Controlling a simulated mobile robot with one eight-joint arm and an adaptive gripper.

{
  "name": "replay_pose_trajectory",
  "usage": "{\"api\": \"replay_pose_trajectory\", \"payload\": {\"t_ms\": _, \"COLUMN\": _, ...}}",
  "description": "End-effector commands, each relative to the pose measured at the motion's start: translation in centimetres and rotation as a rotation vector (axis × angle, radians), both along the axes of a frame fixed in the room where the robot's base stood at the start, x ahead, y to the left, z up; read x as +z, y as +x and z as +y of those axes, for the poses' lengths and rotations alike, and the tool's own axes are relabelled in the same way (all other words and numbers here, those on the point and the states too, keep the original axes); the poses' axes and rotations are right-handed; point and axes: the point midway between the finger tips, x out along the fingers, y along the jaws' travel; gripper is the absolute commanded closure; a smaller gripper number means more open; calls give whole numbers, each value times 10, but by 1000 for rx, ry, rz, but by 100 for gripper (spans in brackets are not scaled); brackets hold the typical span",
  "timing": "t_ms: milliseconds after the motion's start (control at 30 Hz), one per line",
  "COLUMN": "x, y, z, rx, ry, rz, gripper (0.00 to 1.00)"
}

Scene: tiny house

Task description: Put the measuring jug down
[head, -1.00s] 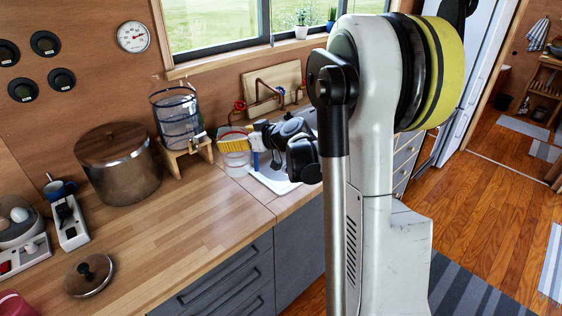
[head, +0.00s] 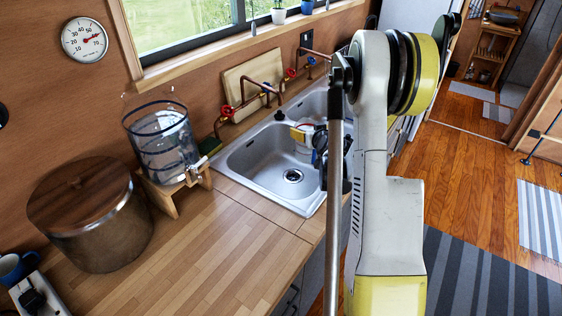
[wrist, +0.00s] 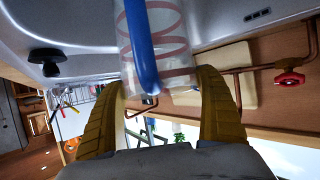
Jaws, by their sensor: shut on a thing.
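The measuring jug is clear with red markings and a blue handle. In the wrist view the jug (wrist: 178,45) is between the two yellow fingers of my gripper (wrist: 160,88), which is shut on it. Its blue handle (wrist: 141,45) faces the camera. In the head view my gripper (head: 299,134) is over the double sink (head: 240,180), near the divider between the basins. My arm hides part of it there, and the jug is hard to make out. I cannot tell how high the jug is above the sink.
A glass water dispenser (head: 163,145) on a wooden stand is left of the sink. A large lidded pot (head: 92,225) stands further left. Copper pipes with red valves (head: 226,111) and a wooden board (head: 240,85) are behind the sink. The wooden counter (head: 200,250) in front is clear.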

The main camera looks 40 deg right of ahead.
Motion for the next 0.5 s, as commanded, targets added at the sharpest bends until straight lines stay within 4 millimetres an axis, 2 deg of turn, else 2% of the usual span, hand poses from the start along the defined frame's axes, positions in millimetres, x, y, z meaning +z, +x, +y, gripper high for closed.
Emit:
{"api": "replay_pose_trajectory", "payload": {"t_ms": 100, "x": -22, "y": 22, "z": 24, "rx": 7, "ry": -2, "rz": 0, "gripper": 56}}
{"api": "replay_pose_trajectory", "payload": {"t_ms": 300, "x": -49, "y": 54, "z": 58, "rx": 7, "ry": -2, "rz": 0, "gripper": 56}}
{"api": "replay_pose_trajectory", "payload": {"t_ms": 500, "x": -60, "y": 68, "z": 72, "rx": 4, "ry": -2, "rz": 0, "gripper": 56}}
